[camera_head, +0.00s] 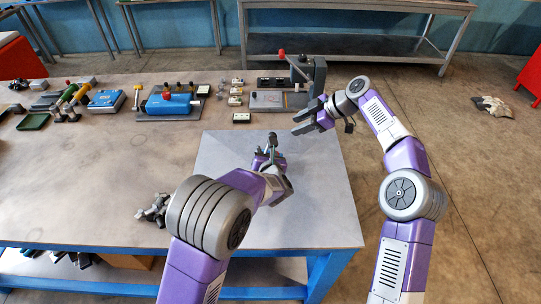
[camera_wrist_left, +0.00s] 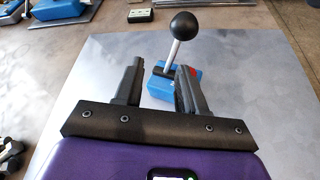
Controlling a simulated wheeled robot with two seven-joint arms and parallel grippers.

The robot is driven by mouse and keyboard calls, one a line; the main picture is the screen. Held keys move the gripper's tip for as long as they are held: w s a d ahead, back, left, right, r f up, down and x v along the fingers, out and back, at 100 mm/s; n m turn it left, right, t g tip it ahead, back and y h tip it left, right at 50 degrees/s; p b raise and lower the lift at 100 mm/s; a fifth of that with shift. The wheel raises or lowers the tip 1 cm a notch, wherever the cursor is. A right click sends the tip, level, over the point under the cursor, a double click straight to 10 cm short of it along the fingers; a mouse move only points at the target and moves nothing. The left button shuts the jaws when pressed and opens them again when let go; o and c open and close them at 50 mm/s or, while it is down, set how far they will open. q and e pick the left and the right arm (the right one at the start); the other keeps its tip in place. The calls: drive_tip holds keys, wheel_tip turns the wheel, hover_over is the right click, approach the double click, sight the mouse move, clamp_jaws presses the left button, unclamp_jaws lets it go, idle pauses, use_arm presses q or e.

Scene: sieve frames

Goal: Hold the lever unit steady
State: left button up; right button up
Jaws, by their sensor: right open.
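The lever unit is a small blue block (camera_wrist_left: 158,88) with a red part and a grey rod ending in a black ball (camera_wrist_left: 184,25). It stands on the pale grey sheet, its lever upright with a slight tilt. In the head view its ball (camera_head: 272,136) shows just past my left gripper (camera_head: 271,158). In the left wrist view the two fingers of my left gripper (camera_wrist_left: 160,85) are apart; the block shows between and beyond them, partly hidden by the right finger. Contact cannot be told. My right gripper (camera_head: 303,118) is open and empty, to the upper right of the unit.
The pale sheet (camera_head: 320,205) covers the table's right part. A grey fixture with a red knob (camera_head: 283,101) stands behind. A blue machine (camera_head: 168,104), small parts and tools line the back left. Dark pieces (camera_head: 153,210) lie left of my left arm. The table's middle left is clear.

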use_arm(q)
drive_tip(key=shift+d+f+x, duration=0.1)
drive_tip(key=shift+d+x, duration=0.15)
drive_tip(key=shift+x, duration=0.95)
drive_tip(key=shift+d+f+x, duration=0.1)
drive_tip(key=shift+d+x, duration=0.2)
drive_tip(key=shift+x, duration=0.9)
drive_tip(key=shift+d+f+x, duration=0.1)
drive_tip(key=shift+d+x, duration=0.15)
drive_tip(key=shift+x, duration=0.95)
drive_tip(key=shift+c, duration=0.5)
clamp_jaws()
